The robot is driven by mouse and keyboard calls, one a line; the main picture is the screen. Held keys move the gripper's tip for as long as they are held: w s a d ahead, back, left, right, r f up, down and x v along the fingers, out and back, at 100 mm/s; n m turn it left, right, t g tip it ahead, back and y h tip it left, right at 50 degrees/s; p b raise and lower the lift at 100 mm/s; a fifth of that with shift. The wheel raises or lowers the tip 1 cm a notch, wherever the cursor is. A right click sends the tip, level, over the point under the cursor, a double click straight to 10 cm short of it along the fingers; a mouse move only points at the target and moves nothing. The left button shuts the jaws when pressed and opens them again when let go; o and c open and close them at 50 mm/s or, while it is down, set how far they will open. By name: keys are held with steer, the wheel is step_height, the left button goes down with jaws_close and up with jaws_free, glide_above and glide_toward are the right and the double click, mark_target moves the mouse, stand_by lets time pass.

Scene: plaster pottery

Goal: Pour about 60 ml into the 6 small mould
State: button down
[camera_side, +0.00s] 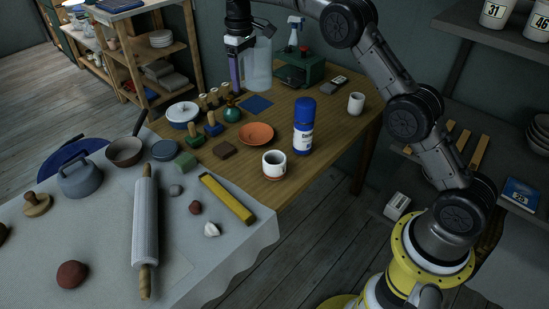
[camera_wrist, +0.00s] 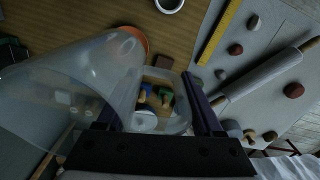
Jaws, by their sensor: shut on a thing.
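My gripper (camera_side: 237,75) is raised above the far part of the wooden table and is shut on a clear jug (camera_side: 258,66). In the side view the jug looks about upright. In the wrist view the jug (camera_wrist: 75,90) fills the left side, and its clear handle part lies between the fingers of my gripper (camera_wrist: 158,100). How much liquid it holds cannot be told. I cannot make out a mould marked 6. A white cup (camera_side: 274,162) stands on the near part of the table, and another white cup (camera_side: 356,103) at the right edge.
A blue and white canister (camera_side: 303,127), an orange dish (camera_side: 257,133), a teal bottle (camera_side: 231,113) and wooden-handled stamps (camera_side: 213,126) stand on the table. A spray bottle (camera_side: 294,35) and green box (camera_side: 300,70) are behind. A rolling pin (camera_side: 146,225) lies on the cloth.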

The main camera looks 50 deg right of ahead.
steer(key=w+a+m, duration=0.2)
steer(key=a+m, duration=0.5)
steer(key=a, duration=0.8)
steer(key=shift+m, duration=0.6)
steer(key=f, duration=1.4)
steer(key=a+f, duration=0.1)
steer(key=f, duration=0.6)
steer(key=shift+s+f, duration=0.15)
steer(key=shift+f, duration=0.2)
steer(key=shift+d+r, duration=0.1)
steer(key=shift+r, duration=0.05)
steer(key=shift+s+d+r+t+y, duration=0.1)
steer(key=shift+d+r+t+y, duration=0.05)
steer(key=shift+r+t+y, duration=0.15)
steer(key=shift+s+d+r+t+y, duration=0.1)
steer(key=shift+r+t+y, duration=0.1)
steer(key=shift+r+y, duration=0.2)
steer(key=s+d+r+t+y, duration=0.3)
steer(key=d+t+y, duration=0.1)
steer(key=y, duration=0.3)
steer(key=shift+d+r+t+y, duration=0.15)
steer(key=shift+r+t+y, duration=0.2)
steer(key=shift+t, duration=0.35)
